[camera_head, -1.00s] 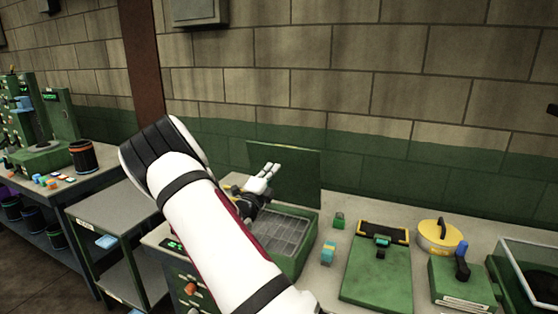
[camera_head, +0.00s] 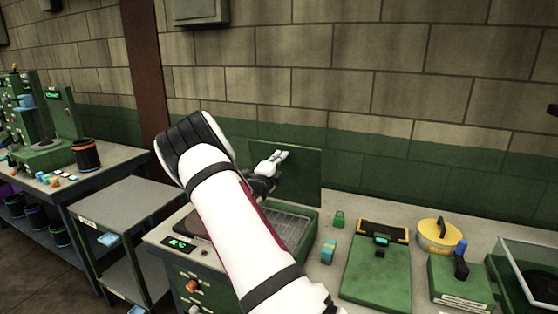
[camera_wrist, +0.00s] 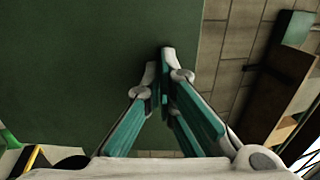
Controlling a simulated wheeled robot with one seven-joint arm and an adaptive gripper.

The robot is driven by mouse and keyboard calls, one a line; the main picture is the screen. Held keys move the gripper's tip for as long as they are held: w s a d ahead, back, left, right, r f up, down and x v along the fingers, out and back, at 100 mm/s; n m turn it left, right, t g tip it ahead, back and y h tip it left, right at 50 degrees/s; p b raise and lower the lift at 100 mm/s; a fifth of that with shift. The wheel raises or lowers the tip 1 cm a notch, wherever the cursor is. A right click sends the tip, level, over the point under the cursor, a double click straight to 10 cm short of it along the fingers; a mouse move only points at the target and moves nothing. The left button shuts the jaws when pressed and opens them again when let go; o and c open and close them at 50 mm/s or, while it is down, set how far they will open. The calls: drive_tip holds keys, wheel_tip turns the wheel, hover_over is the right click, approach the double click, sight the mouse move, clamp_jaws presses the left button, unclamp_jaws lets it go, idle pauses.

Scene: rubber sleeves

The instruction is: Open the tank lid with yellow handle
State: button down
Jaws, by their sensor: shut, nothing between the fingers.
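The green tank (camera_head: 312,232) stands on the bench right of centre, its gridded inside partly showing. A flat green lid panel (camera_head: 308,178) stands upright at its back, against the wall. My gripper (camera_head: 280,156) is shut and empty, raised in front of the upper part of this panel. In the wrist view my closed fingers (camera_wrist: 160,65) lie before a broad green surface (camera_wrist: 80,60), which looks like the lid; I cannot tell whether they touch it. The yellow handle is not clearly visible in the head view.
Right of the tank are small green and teal blocks (camera_head: 328,251), a green fixture with a yellow-black bar (camera_head: 376,274), a round yellow lid (camera_head: 428,239) and a glass-topped box (camera_head: 537,270). A grey cart (camera_head: 130,202) stands left, its top clear.

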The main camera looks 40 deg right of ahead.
drive_tip(key=w+d, duration=0.1)
drive_tip(key=d, duration=0.1)
drive_tip(key=w+d+r+y+b, duration=0.1)
drive_tip(key=d, duration=0.1)
drive_tip(key=d+y, duration=0.1)
drive_tip(key=d, duration=0.1)
drive_tip(key=shift+w+d+r+g, duration=0.3)
drive_tip(key=shift+w, duration=0.1)
drive_tip(key=shift+s, duration=0.1)
drive_tip(key=p+v, duration=0.1)
drive_tip(key=v, duration=1.3)
drive_tip(key=shift+r, duration=0.75)
